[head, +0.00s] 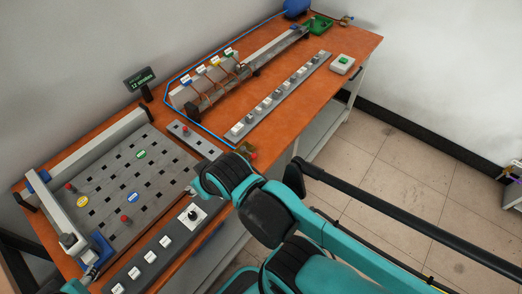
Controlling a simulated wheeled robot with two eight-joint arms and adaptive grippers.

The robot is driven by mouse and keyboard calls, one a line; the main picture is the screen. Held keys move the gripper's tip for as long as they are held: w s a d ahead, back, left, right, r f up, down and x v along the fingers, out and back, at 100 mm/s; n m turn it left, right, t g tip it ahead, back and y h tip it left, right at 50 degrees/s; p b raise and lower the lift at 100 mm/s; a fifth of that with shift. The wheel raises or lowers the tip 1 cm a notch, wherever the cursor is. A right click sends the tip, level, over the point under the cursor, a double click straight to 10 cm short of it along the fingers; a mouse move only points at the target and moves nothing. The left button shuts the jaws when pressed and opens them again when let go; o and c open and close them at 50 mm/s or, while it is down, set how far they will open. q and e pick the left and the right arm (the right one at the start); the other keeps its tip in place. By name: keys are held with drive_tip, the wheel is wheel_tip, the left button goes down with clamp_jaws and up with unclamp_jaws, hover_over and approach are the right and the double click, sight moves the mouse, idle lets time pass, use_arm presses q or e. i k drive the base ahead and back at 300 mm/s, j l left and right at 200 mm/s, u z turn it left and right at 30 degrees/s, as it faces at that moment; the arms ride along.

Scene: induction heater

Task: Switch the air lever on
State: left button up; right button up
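I cannot tell for sure which part is the air lever. A small brass-coloured fitting (346,20) stands at the far right corner of the bench, beyond the green board. Another small brownish part with a red bit (248,151) sits at the bench's front edge, just beyond my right arm. My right gripper (198,186) is over the front edge, beside the black knob on its white plate; its fingers are mostly hidden by my arm. My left gripper (93,270) is partly in view at the lower left, near a blue block; its fingers are not clear.
The orange bench (340,42) carries a slotted grey plate (110,185) with red knobs, a strip of switches (283,95), a rail fixture (240,70) and a white box with a green button (342,64). A blue tank (296,7) stands at the back.

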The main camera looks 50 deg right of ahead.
sight(243, 148)
drive_tip(key=k+l+z, duration=0.1)
drive_tip(key=z, duration=1.25)
drive_tip(key=l+z, duration=0.2)
drive_tip(key=l, duration=0.2)
drive_tip(key=i, duration=0.05)
